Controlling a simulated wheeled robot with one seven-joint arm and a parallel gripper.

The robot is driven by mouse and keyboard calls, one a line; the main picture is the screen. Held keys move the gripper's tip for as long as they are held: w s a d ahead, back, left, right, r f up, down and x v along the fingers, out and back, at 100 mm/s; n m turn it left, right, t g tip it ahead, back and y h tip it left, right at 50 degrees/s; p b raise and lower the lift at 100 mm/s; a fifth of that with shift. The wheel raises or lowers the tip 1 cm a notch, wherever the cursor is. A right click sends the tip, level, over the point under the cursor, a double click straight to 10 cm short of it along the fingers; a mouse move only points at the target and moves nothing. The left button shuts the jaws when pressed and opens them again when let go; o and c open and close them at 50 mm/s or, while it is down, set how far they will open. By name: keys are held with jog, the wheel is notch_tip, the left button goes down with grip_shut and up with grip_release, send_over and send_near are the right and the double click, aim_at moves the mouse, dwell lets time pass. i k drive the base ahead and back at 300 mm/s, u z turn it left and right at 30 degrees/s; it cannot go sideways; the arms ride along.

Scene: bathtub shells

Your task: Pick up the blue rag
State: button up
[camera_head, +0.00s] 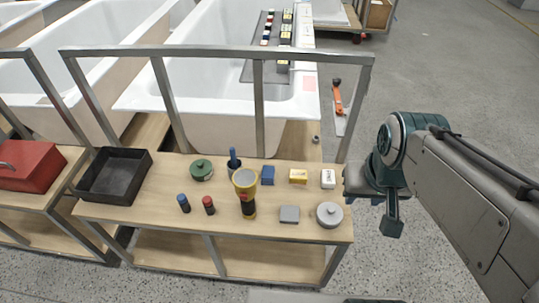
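A metal rail (215,52) runs behind. A black tray (113,176) stands left.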

aim_at(268, 173)
jog(key=k, duration=0.45)
jog(key=z, duration=1.35)
jog(key=i, duration=2.6)
jog(key=u, duration=4)
jog(key=i, duration=0.5)
jog(key=z, duration=0.05)
